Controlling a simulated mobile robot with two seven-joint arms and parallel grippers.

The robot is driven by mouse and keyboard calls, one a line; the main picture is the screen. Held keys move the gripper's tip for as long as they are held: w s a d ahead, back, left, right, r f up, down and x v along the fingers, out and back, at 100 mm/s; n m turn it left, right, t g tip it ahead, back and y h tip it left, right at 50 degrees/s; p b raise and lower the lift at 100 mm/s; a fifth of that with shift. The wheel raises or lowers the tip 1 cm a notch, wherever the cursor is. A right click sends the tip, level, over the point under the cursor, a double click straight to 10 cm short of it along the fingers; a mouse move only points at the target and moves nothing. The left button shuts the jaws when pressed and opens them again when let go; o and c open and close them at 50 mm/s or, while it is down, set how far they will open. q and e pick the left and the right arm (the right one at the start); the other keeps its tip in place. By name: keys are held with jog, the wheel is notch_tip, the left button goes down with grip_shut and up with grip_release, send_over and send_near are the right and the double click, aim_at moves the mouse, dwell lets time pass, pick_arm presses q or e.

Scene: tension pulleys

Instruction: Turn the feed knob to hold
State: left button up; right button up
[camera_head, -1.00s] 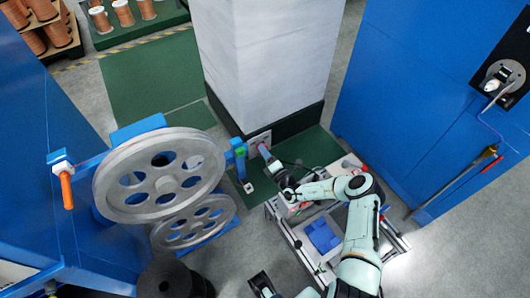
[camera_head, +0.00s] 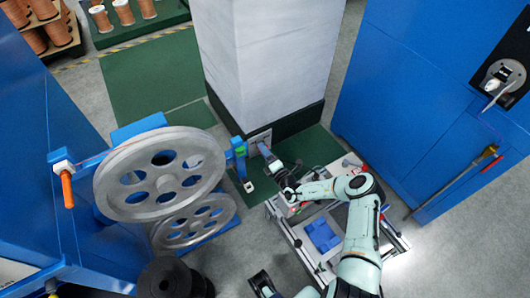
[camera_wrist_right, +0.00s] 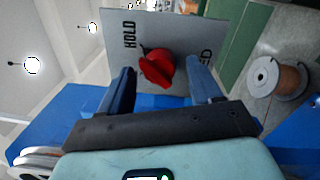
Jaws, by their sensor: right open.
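The red feed knob (camera_wrist_right: 157,67) sits on a grey plate (camera_wrist_right: 184,24) in the right wrist view. The plate reads HOLD on the left and a word ending in ED, partly hidden, on the right. My right gripper (camera_wrist_right: 161,73) is open, with its blue fingers on either side of the knob. I cannot tell whether they touch it. The knob's grip is slanted; its exact setting is unclear. In the head view my right gripper (camera_head: 264,151) reaches the plate (camera_head: 259,138) low on the pillar, and hides the knob.
A white pillar (camera_head: 262,60) rises behind the plate. Two large grey pulleys (camera_head: 160,175) stand close to the left. A cart with a blue piece (camera_head: 322,235) lies under my right arm. A blue cabinet (camera_head: 410,90) stands at right. A copper spool (camera_wrist_right: 277,78) lies beyond the plate.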

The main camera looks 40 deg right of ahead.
jog(key=s+a+p, duration=0.1)
jog(key=s, duration=1.2)
jog(key=shift+s+a+f, duration=0.15)
jog(key=shift+a+f, duration=0.05)
jog(key=shift+f, duration=0.25)
